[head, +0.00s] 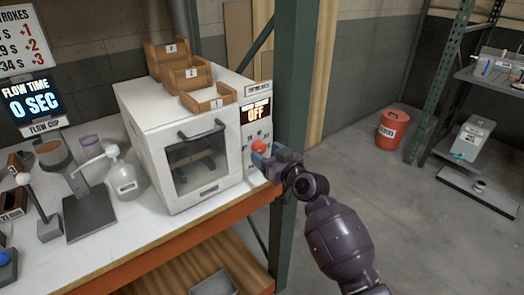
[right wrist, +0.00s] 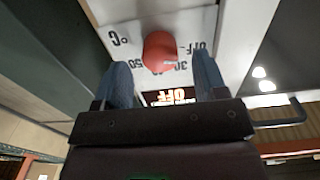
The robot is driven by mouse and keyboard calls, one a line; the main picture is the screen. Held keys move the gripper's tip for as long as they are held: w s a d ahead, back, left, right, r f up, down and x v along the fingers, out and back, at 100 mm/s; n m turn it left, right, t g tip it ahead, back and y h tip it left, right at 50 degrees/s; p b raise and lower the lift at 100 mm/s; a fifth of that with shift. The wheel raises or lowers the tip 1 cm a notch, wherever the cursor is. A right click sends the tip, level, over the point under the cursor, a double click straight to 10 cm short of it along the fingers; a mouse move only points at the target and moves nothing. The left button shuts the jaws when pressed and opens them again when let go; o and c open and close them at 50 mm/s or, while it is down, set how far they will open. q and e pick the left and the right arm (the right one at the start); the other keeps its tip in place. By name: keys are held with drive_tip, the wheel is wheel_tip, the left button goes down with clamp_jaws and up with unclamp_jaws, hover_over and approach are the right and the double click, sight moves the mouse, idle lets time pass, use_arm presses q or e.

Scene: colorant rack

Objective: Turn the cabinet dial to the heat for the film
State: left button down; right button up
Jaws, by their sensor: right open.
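The white cabinet (head: 180,140) stands on the bench and has a glass door with a dark handle. Its display (head: 256,113) on the right side panel reads OFF in orange. The red dial (head: 258,146) sits below the display. My right gripper (head: 258,158) is at the panel, close to the dial, and partly covers the markings. In the right wrist view the red dial (right wrist: 160,52) lies between and just beyond my two open blue fingers. Marks OFF, 30, 50 and °C show around it. I cannot tell if the fingers touch it. My left gripper is not in view.
Wooden numbered bins (head: 185,72) sit on top of the cabinet. A white pump bottle (head: 121,175) and a flow cup stand (head: 85,205) are left of it. A green rack post (head: 295,110) rises close to the right of the panel. Open floor lies further right.

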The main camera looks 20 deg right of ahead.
drive_tip(key=shift+x, duration=1.3)
drive_tip(key=c, duration=0.9)
